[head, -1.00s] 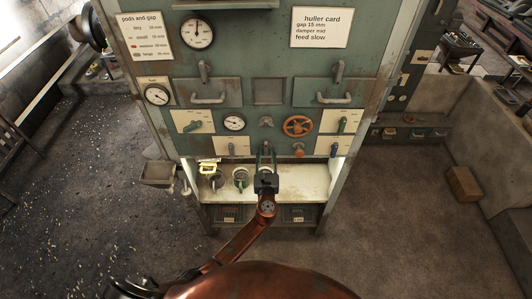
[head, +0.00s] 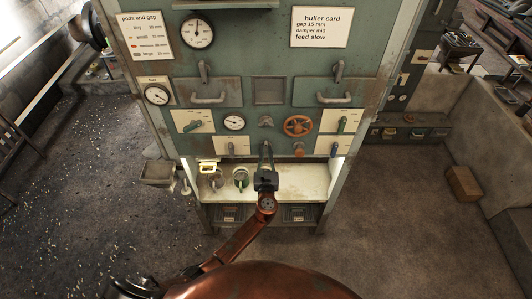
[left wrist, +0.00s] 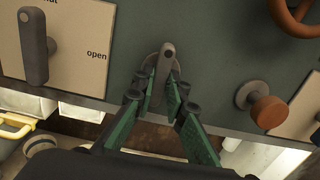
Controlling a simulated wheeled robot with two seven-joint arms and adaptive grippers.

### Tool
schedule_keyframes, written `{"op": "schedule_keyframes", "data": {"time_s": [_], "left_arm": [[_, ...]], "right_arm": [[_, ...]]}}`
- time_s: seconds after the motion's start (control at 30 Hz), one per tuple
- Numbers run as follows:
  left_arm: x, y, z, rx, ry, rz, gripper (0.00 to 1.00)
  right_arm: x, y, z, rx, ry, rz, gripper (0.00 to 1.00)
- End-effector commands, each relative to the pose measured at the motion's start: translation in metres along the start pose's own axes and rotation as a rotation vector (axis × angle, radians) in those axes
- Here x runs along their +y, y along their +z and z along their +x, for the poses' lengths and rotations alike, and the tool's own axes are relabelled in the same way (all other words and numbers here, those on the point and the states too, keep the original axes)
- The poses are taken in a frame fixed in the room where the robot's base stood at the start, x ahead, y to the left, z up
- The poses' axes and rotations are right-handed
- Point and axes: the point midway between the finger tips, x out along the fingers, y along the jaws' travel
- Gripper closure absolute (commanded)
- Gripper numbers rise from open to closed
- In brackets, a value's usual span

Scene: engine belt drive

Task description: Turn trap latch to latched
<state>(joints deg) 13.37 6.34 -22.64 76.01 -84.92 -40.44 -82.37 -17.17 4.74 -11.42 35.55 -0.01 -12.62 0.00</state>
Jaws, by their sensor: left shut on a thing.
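The trap latch (left wrist: 166,62) is a small grey lever on a round base near the lower edge of the green panel. In the left wrist view it is slightly tilted, its top leaning a little right. My left gripper (left wrist: 161,92) has its green fingers on either side of the lever and is shut on it. In the head view, my left gripper (head: 266,157) reaches up to the panel's bottom edge and mostly hides the latch. My right gripper is not in view.
A labelled plate with a grey lever (left wrist: 36,45) is left of the latch, and an orange-brown knob (left wrist: 267,110) is right of it. An orange handwheel (head: 298,126) sits above right. Below is a pale shelf (head: 305,184) with cups and a yellow-framed item (head: 208,167).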

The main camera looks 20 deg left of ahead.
Motion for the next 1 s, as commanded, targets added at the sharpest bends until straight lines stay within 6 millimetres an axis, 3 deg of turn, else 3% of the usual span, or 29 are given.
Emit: {"op": "schedule_keyframes", "data": {"time_s": [0.47,1.0], "left_arm": [[-0.001,-0.002,0.0,0.0,-0.001,-0.121,1.0],[-0.002,-0.004,0.0,0.0,-0.001,-0.606,1.0]], "right_arm": [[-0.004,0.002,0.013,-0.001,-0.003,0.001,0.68],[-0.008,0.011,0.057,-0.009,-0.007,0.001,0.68]]}}
